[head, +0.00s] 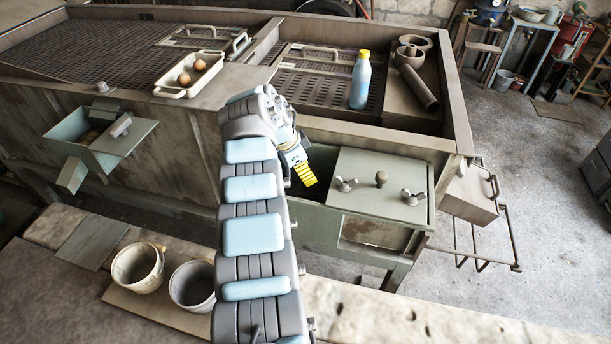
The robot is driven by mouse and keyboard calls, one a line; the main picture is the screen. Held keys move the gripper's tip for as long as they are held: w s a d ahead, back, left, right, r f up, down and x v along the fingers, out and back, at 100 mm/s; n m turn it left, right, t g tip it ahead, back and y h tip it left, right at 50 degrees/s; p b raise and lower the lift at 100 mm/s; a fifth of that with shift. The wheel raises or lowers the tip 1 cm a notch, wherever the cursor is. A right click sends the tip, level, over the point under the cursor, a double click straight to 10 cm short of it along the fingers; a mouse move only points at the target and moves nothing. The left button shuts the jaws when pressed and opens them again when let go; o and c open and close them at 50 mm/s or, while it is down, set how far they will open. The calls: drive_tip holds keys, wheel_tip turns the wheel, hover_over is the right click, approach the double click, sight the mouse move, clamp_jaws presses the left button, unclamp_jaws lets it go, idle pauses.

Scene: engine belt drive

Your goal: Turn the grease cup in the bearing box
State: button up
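A grey-green box (336,228) is fixed to the front of the machine at the right. Its lid (379,187) carries two wing nuts and a round knob and covers the right part of the box. The left part shows a dark opening. My gripper (305,175), with yellow ridged fingertips, points down and right at this opening, beside the lid's left edge. I see nothing between the fingertips, but their gap is not clear from this angle. I cannot make out a grease cup; the box's inside is dark and partly hidden by my arm.
Another green box (92,136) with a tilted lid hangs at the front left. On the machine top are a white tray (190,78) with two eggs, a blue bottle (361,82) with a yellow cap, and a dark tube (419,87). Two pots (138,268) stand on a board below.

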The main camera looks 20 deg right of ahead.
drive_tip(key=shift+f+m+b, duration=0.1)
drive_tip(key=shift+m+b, duration=0.3)
drive_tip(key=shift+b, duration=0.25)
drive_tip(key=o, duration=1.2)
drive_tip(key=v, duration=0.7)
drive_tip(key=shift+r, duration=0.3)
drive_tip(key=shift+a, duration=0.1)
